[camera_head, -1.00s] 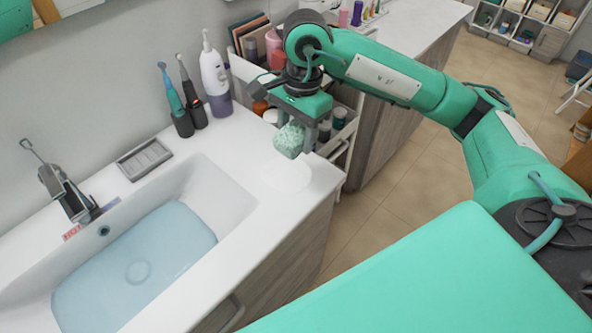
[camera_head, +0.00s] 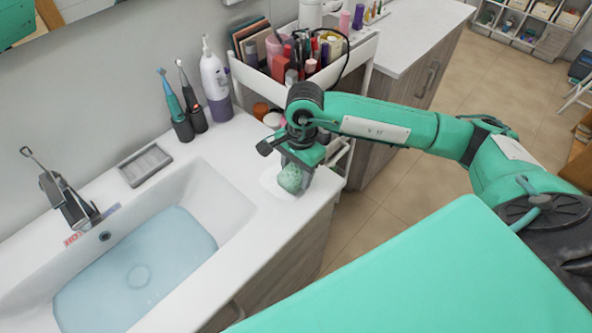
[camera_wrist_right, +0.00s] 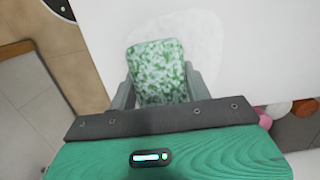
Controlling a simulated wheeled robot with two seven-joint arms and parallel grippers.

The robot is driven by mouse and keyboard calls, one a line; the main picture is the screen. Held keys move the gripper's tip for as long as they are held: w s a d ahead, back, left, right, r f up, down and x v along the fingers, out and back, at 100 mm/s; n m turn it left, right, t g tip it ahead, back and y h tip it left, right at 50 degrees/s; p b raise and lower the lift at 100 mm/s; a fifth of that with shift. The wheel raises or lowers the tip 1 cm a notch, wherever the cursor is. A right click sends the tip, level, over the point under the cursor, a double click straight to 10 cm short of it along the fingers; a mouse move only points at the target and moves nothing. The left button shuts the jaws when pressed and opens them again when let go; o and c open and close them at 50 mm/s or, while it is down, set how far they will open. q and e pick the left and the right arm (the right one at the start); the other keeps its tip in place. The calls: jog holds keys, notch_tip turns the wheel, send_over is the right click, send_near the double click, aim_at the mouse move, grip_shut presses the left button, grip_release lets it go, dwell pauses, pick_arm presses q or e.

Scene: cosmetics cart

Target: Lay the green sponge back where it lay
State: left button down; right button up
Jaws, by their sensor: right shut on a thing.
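The green sponge (camera_head: 291,178) is a mottled green and white block. My right gripper (camera_head: 296,176) is shut on it, low over the right end of the white sink counter. In the right wrist view the sponge (camera_wrist_right: 158,72) sits between the two fingers of the gripper (camera_wrist_right: 160,88). A pale, rounded white patch or dish (camera_head: 272,183) lies on the counter under and around the sponge; it shows faintly in the right wrist view (camera_wrist_right: 205,35). I cannot tell whether the sponge touches it. My left gripper is not in view.
The sink basin (camera_head: 212,208) with water is left of the gripper. A grey soap tray (camera_head: 146,165), two electric toothbrushes (camera_head: 180,118) and a pump bottle (camera_head: 216,85) stand along the back. The cosmetics cart (camera_head: 262,82) stands close behind the gripper, with small jars nearby.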

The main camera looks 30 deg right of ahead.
jog(key=shift+s+a+f, duration=0.15)
jog(key=shift+s, duration=0.1)
jog(key=shift+s+a+f+b, duration=0.1)
jog(key=shift+s+f+b, duration=0.05)
jog(key=shift+b, duration=0.25)
jog(key=o, duration=1.2)
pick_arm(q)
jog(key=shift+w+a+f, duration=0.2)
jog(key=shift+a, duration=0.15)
pick_arm(e)
jog(key=shift+w, duration=0.2)
